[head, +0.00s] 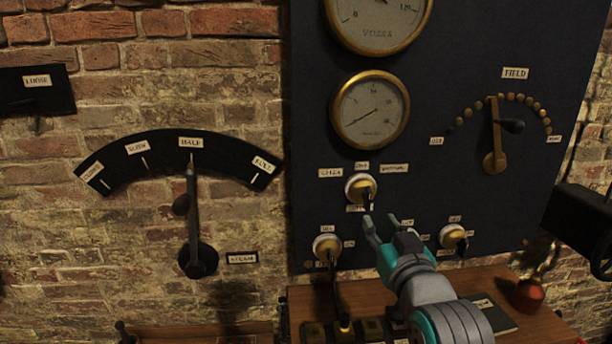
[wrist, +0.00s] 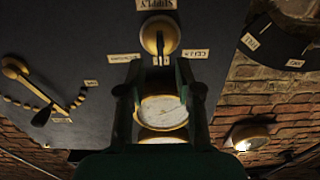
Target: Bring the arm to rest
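My gripper (head: 380,220) is in front of the dark panel in the head view, its two fingers apart and pointing up toward the brass rotary switch (head: 361,189). In the wrist view, which is upside down, my gripper (wrist: 158,72) shows two separated fingers with nothing between them. A brass switch (wrist: 160,37) lies just beyond the fingertips, apart from them in the picture. I cannot tell the exact gap to the panel.
The dark panel (head: 460,40) carries gauges (head: 370,110), a field lever (head: 495,140) and more switches (head: 327,246). A steam lever (head: 193,220) stands at HALF on the brick wall. Below is a wooden bench (head: 355,294) with a red-topped object (head: 528,295). A dark wheel-like part is at right.

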